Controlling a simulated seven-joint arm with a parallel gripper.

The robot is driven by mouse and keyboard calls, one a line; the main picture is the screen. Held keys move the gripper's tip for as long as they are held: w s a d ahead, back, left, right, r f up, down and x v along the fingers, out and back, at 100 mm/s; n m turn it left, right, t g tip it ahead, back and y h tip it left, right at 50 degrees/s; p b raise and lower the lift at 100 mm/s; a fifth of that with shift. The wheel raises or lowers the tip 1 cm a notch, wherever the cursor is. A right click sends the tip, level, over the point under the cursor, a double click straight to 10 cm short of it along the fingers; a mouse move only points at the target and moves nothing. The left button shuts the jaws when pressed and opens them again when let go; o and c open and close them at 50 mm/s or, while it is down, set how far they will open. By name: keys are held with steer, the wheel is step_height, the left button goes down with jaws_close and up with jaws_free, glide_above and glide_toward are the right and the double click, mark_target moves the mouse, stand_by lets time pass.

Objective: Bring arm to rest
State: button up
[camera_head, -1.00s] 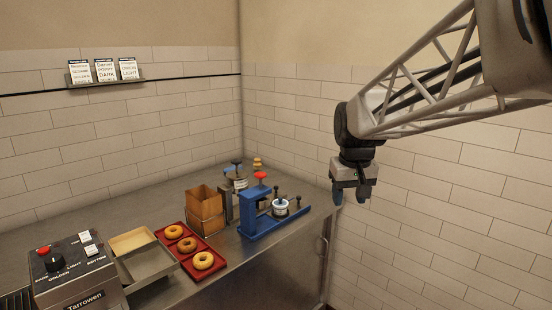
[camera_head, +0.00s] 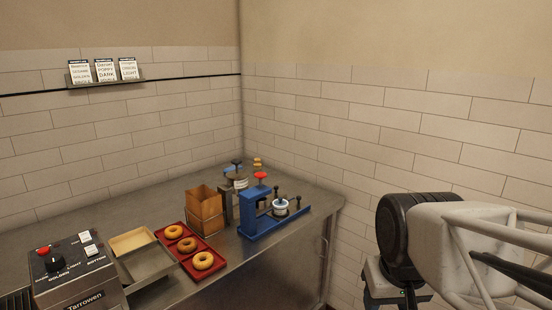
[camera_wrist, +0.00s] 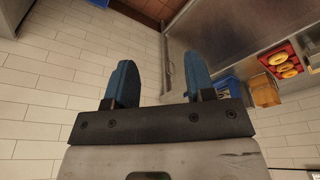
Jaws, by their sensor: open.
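My gripper (camera_wrist: 160,85) shows in the wrist view with its two blue fingers apart and nothing between them. In the head view my arm is at the lower right, in front of the tiled wall and clear of the counter; its fingertips are out of sight there. The metal counter (camera_head: 285,262) stands to the left of my arm. It also shows at the upper right of the wrist view (camera_wrist: 215,35).
On the counter are a red tray (camera_head: 207,270) with bagels, a blue press (camera_head: 252,222), a brown box (camera_head: 205,210), a metal tray (camera_head: 150,262) and a toaster (camera_head: 75,280). Order cards (camera_head: 105,71) stand on a wall shelf. The space around my gripper looks free.

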steer(key=s+f, duration=0.2)
steer(key=s, duration=0.1)
steer(key=shift+s, duration=0.15)
